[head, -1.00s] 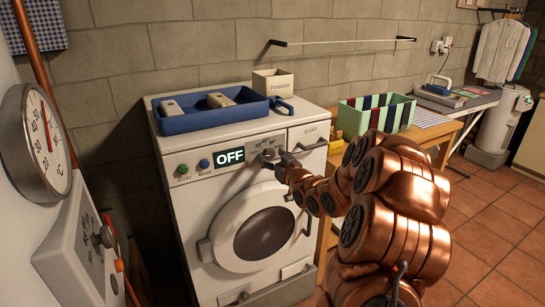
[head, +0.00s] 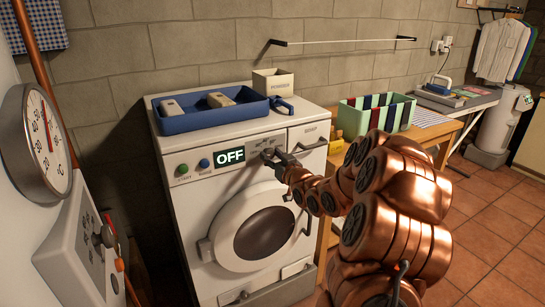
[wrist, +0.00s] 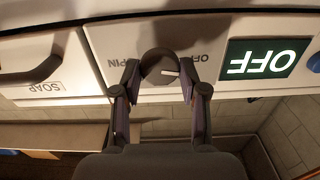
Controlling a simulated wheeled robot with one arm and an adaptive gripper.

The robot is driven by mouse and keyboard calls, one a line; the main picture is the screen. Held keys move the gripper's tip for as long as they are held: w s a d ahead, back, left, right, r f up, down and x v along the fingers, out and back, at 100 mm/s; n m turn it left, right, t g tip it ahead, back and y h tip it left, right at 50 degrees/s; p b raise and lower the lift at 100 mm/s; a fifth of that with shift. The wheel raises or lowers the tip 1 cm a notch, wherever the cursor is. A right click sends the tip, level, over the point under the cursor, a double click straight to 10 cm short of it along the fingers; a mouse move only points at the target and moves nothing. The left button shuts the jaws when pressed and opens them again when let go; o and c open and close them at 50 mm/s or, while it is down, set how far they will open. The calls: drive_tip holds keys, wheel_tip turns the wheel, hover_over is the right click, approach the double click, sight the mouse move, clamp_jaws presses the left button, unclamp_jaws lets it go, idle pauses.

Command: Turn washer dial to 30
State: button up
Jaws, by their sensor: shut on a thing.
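The white washer (head: 190,225) stands against the wall, its round door closed. Its lit display (head: 230,157) reads OFF and shows upside down in the wrist view (wrist: 268,58). The round grey dial (wrist: 158,62) sits on the panel between the display and the soap drawer (head: 308,135). A pale pointer mark shows on its face, near the printed word OFF; SPIN is printed on its other side. My gripper (wrist: 159,80) is shut on the dial, one finger on each side. In the head view my gripper (head: 272,158) partly hides the dial.
Green and blue buttons (head: 204,163) are left of the display. A blue tray (head: 212,121) and a powder box (head: 273,82) stand on top of the washer. A striped bin (head: 345,120) is on the bench to the right. A wall gauge (head: 38,142) is at the far left.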

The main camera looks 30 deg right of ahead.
drive_tip(key=m, duration=0.4)
drive_tip(key=shift+d+p, duration=0.1)
drive_tip(key=shift+p, duration=0.3)
drive_tip(key=shift+m, duration=1.6)
drive_tip(key=o, duration=1.1)
drive_tip(key=shift+o, duration=0.2)
drive_tip(key=shift+s, duration=0.1)
drive_tip(key=s, duration=0.7)
drive_tip(key=shift+s+a, duration=0.15)
drive_tip(key=shift+a, duration=0.15)
